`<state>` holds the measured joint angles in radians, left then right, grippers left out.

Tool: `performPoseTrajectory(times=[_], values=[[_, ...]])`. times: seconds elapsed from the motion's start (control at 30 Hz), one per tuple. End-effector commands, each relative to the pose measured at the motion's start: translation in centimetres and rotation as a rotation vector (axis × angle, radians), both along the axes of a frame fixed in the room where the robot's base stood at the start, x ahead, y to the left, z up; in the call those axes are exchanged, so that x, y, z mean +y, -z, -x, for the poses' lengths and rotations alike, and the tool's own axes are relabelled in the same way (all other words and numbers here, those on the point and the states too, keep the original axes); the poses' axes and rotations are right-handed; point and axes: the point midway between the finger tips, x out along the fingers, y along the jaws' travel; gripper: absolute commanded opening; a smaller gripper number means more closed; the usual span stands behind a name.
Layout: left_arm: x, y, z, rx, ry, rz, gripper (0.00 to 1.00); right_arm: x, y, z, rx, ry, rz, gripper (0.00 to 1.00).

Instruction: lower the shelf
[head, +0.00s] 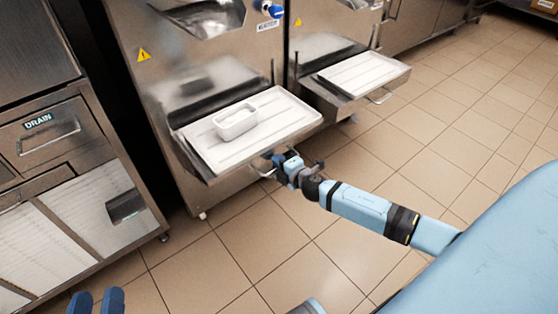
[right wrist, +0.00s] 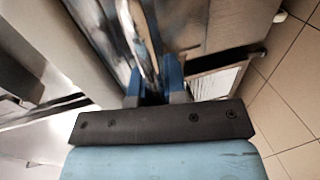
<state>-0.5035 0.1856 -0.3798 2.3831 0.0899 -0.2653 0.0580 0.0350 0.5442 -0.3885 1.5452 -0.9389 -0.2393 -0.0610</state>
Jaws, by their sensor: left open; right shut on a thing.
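The shelf (head: 210,172) of the nearer freezer is a metal ledge sticking out from the machine's front, and it looks about level. A white ribbed tray (head: 272,112) lies on it, with a small white tub (head: 236,122) on the tray. My right gripper (head: 272,160) is at the shelf's front edge, shut on the metal handle (head: 260,168). The right wrist view shows the handle (right wrist: 144,45) running between the blue fingers (right wrist: 153,88). My left gripper (head: 95,301) is open and empty at the bottom left, with only its fingertips showing.
A second freezer's shelf (head: 350,98) with a white tray (head: 366,70) and its own handle stands to the right. A steel cabinet with a "DRAIN" drawer (head: 45,130) is on the left. The tiled floor (head: 235,245) in front is clear.

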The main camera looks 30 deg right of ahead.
Motion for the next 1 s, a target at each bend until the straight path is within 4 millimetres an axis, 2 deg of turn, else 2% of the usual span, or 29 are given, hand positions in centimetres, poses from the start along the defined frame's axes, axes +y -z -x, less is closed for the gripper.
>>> performPoseTrajectory(times=[0.03, 0.13, 0.3, 0.57, 0.6, 0.7, 1.0], values=[[-0.4, 0.0, 0.0, -0.039, 0.013, 0.025, 0.49, 0.1, 1.7, 0.0, 0.001, 0.000, -0.002, 0.00], [-0.8, -1.3, 0.1, -0.091, 0.032, 0.066, 0.49, 0.1, 2.7, 0.1, 0.001, 0.000, -0.001, 0.00], [-1.2, -2.4, 0.3, -0.125, 0.046, 0.095, 0.49, 0.1, 3.2, 0.1, 0.001, -0.001, -0.001, 0.00], [-1.2, -2.5, 0.3, -0.125, 0.046, 0.095, 0.49, 0.1, 3.3, 0.1, 0.004, -0.001, 0.000, 0.00], [-1.2, -2.5, 0.3, -0.125, 0.046, 0.095, 0.49, 0.1, 3.3, 0.1, 0.004, -0.001, 0.000, 0.17], [-1.2, -2.4, 0.3, -0.124, 0.045, 0.095, 0.49, 0.1, 3.3, 0.1, 0.004, -0.001, 0.000, 0.38], [-1.2, -2.5, 0.3, -0.123, 0.045, 0.094, 0.49, 0.0, 3.0, 0.2, 0.001, 0.000, 0.000, 0.38]])
